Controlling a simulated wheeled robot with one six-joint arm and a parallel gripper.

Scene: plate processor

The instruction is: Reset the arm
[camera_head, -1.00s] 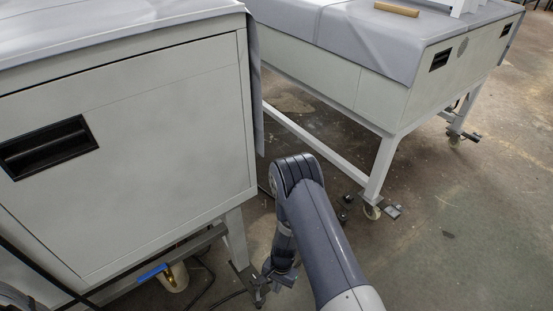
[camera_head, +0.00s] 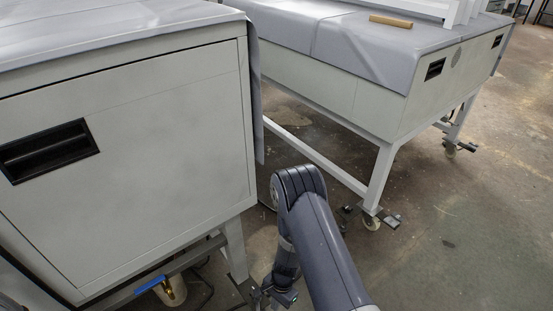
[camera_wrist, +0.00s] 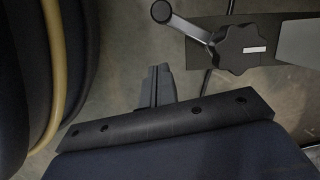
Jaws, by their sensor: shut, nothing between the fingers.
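My gripper (camera_wrist: 157,88) shows in the wrist view, its two grey fingers side by side and shut with nothing between them. It points down over the floor, near a black lobed knob (camera_wrist: 240,48) and a grey lever handle (camera_wrist: 182,20). In the head view my arm bends down at the lower middle, in the gap between two pale cabinets. The gripper's tips are hard to make out there, low beside the near cabinet's leg (camera_head: 235,248).
The near grey-white cabinet (camera_head: 150,130) with a black recessed handle (camera_head: 48,150) fills the left. A second cabinet (camera_head: 340,92) on a wheeled white frame stands behind at right. A blue-handled valve (camera_head: 150,284) sits under the near cabinet. Open concrete floor (camera_head: 470,220) lies at right.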

